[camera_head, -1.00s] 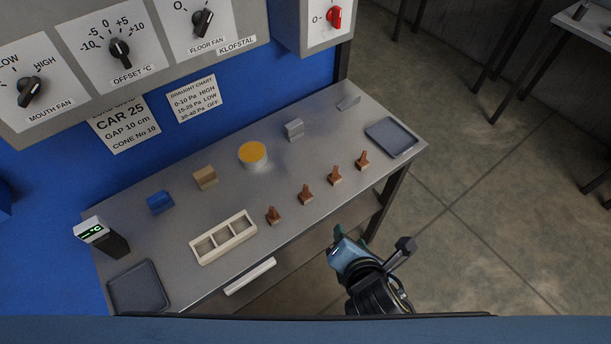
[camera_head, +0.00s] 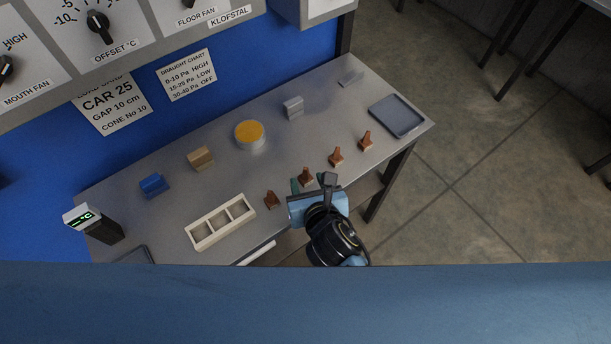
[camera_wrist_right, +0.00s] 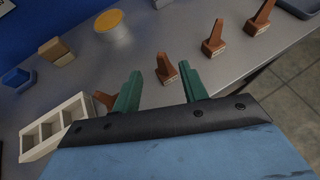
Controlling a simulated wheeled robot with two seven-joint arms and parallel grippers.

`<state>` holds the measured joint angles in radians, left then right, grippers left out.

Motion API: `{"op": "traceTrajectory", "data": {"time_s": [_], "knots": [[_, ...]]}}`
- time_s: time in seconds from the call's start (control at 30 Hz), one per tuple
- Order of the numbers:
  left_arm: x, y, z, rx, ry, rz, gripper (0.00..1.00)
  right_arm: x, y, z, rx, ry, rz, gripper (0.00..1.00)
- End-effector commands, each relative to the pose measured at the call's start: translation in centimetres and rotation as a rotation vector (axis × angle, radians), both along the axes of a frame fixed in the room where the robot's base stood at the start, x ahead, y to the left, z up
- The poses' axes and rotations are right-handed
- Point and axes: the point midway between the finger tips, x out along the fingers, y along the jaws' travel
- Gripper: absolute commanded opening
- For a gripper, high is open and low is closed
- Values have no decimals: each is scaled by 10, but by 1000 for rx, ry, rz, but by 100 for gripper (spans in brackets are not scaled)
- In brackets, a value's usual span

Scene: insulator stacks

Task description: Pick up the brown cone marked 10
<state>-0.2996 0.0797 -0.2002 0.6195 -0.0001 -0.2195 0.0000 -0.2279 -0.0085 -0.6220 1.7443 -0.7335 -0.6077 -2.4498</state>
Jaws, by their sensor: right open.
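Several brown cones on small bases stand in a row along the table's front: one (camera_head: 271,199) right of the white tray, a second (camera_head: 306,176), a third (camera_head: 337,157) and a fourth (camera_head: 366,141). Their numbers are too small to read. My right gripper (camera_head: 312,184) is open over the table's front edge by the second cone. In the right wrist view, its green fingers (camera_wrist_right: 158,90) are apart, with the second cone (camera_wrist_right: 166,68) upright beyond and between their tips, not gripped. The first cone (camera_wrist_right: 105,100) is partly hidden behind the left finger. My left gripper is not in view.
A white three-compartment tray (camera_head: 189,234), blue block (camera_head: 154,185), tan block (camera_head: 201,158), yellow-topped tin (camera_head: 249,134) and grey block (camera_head: 293,107) stand on the table. A dark tray (camera_head: 375,112) lies at right; a meter (camera_head: 92,222) stands at left.

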Motion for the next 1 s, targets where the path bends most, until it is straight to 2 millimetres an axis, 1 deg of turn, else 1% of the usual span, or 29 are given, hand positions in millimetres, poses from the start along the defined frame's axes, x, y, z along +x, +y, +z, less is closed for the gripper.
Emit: {"op": "traceTrajectory", "data": {"time_s": [0.33,0.47,0.67,0.9,1.0], "knots": [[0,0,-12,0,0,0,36,41,5,-21,2,0,-2,43],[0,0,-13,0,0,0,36,46,7,-24,1,0,0,43],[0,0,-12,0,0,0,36,46,7,-23,1,0,0,43],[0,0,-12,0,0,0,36,46,7,-23,1,0,0,12],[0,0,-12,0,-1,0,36,46,7,-23,1,0,0,0]]}}
